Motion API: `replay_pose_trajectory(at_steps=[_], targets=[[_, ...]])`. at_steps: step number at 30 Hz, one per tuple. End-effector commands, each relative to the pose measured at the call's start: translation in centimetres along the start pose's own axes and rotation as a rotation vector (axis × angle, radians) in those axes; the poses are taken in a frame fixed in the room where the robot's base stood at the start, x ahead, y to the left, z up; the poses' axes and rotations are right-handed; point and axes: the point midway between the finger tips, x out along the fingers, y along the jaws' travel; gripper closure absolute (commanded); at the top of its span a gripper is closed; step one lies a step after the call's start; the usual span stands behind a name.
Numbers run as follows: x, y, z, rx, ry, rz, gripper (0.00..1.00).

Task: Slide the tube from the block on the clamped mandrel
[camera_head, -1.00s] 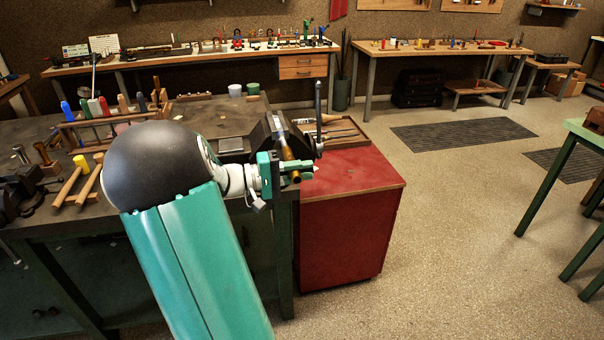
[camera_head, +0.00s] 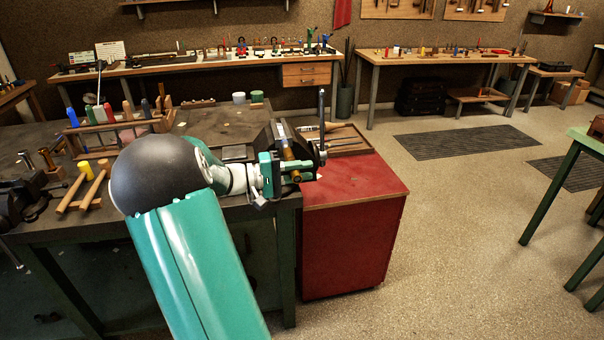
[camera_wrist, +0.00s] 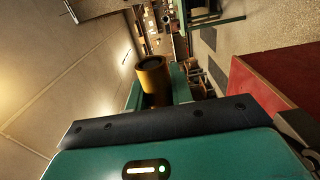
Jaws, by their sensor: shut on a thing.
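The brass tube (camera_head: 288,154) is at the vise end of the bench in the head view. In the wrist view the tube (camera_wrist: 153,80) stands between my fingers with its round, dark open end showing. My gripper (camera_head: 284,171) is shut around the tube. The pale metal mandrel (camera_head: 283,133) lies in line with the tube just behind it, by the dark vise (camera_head: 264,136). How much of the mandrel is inside the tube is hidden. I cannot make out the block apart from the mandrel.
A red cabinet (camera_head: 352,200) stands right of the bench, with a wooden tool tray (camera_head: 343,140) behind. The vise's upright handle (camera_head: 321,118) is close to my gripper's right. A tool rack (camera_head: 112,128) and mallets (camera_head: 85,186) are at left.

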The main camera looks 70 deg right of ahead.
Motion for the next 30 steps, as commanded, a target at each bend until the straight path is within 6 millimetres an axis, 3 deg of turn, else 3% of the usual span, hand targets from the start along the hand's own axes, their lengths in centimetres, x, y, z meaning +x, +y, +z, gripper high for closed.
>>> replay_pose_trajectory(at_steps=[9, 10, 14, 23, 30], targets=[[0.0, 0.0, -1.1, 0.000, 0.000, 0.000, 1.00], [0.0, 0.0, -1.1, 0.001, 0.000, 0.000, 0.76], [0.0, 0.0, -1.1, 0.000, 0.000, 0.000, 0.52], [-0.1, 0.0, -1.1, 0.000, 0.001, -0.001, 0.52], [-3.0, 0.0, -1.2, 0.001, 0.004, 0.000, 0.52]])
